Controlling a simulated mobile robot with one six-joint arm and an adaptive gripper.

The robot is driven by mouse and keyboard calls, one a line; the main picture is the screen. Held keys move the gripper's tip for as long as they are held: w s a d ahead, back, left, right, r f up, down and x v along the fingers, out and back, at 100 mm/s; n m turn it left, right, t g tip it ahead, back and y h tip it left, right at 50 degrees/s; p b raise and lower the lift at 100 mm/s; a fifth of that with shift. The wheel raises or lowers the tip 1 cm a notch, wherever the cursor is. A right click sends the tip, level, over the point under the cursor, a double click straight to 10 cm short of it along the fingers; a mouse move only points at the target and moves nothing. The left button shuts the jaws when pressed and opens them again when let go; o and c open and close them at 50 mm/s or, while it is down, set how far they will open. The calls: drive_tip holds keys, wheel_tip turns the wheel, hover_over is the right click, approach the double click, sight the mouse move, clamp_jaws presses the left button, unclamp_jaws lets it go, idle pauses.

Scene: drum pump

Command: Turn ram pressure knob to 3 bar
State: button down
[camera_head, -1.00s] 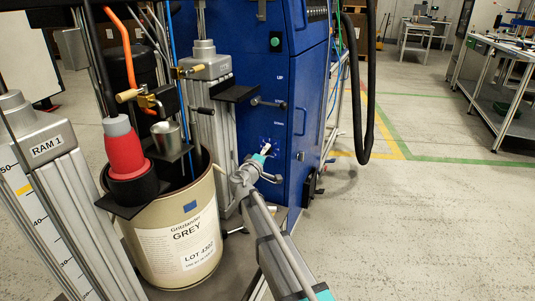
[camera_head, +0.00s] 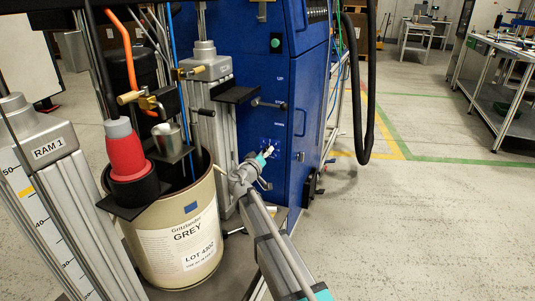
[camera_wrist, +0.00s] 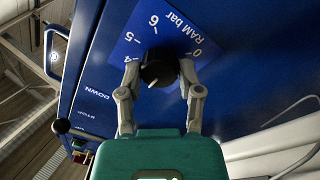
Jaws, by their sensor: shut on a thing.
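The ram pressure knob (camera_wrist: 159,67) is black and round with a white pointer mark, on a blue dial plate (camera_wrist: 150,36) lettered "RAM bar". My gripper (camera_wrist: 158,70) has one finger on each side of the knob and is shut on it. The mark points down and slightly left, toward my gripper's palm. Figures 0, 4, 5 and 6 show; the lower part of the scale is hidden behind my gripper, so the figure at the mark cannot be read. In the head view my gripper (camera_head: 266,154) reaches the blue cabinet front and largely covers the knob.
The blue cabinet (camera_head: 262,75) carries levers above the dial, marked UP, STOP and DOWN. A lever (camera_head: 268,104) sticks out above my gripper.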

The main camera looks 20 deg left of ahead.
drive_tip(key=shift+d, duration=0.1)
drive_tip(key=shift+c, duration=1.4)
unclamp_jaws()
